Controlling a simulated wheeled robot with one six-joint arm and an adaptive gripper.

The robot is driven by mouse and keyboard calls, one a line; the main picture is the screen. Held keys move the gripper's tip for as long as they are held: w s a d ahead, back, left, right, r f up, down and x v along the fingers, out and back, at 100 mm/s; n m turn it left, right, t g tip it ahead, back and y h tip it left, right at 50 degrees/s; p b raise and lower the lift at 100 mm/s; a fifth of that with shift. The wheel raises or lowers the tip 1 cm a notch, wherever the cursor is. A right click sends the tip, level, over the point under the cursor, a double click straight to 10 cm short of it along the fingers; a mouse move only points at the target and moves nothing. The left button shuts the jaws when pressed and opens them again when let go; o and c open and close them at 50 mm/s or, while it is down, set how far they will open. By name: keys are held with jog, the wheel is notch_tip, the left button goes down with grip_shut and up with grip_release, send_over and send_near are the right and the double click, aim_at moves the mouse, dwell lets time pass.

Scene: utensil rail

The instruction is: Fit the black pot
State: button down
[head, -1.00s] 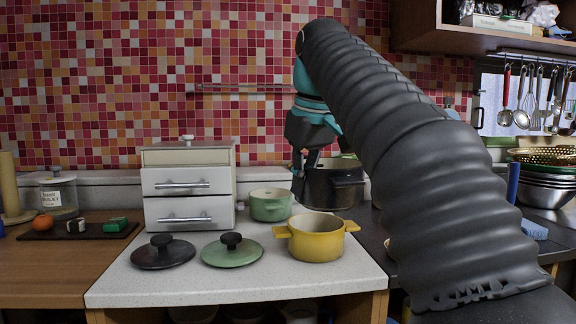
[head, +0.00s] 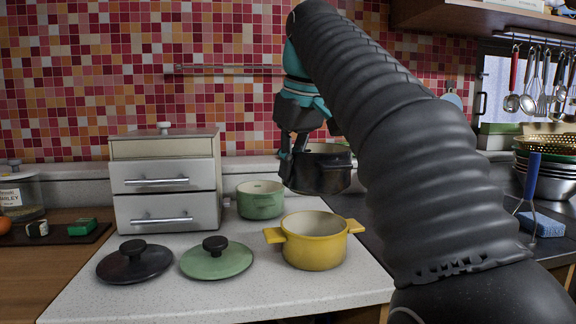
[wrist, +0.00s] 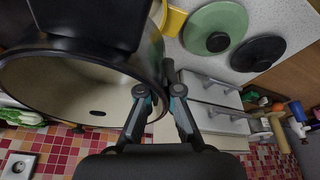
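The black pot (head: 325,178) is upright, raised above the back of the white counter, behind and above the yellow pot. My gripper (head: 291,172) is at the pot's left side, closed at its handle. In the wrist view the pot (wrist: 150,52) fills the upper left, and my fingertips (wrist: 160,92) meet at its rim and handle, which they partly hide. The black lid (head: 134,263) lies at the counter's front left. The green lid (head: 216,260) lies beside it.
A yellow pot (head: 314,243) stands to the right of the lids. A green pot (head: 260,201) stands behind, beside the white drawer unit (head: 165,185). Bowls (head: 545,180) and a blue sponge (head: 541,224) are at right. Utensils hang at upper right.

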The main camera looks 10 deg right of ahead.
aim_at(291, 187)
jog(key=shift+f+b, duration=2)
jog(key=shift+f, duration=0.8)
jog(key=shift+f+b, duration=0.65)
jog(key=shift+f, duration=0.4)
jog(key=c, duration=1.2)
grip_release()
jog(key=shift+a, duration=0.1)
jog(key=shift+c, duration=0.2)
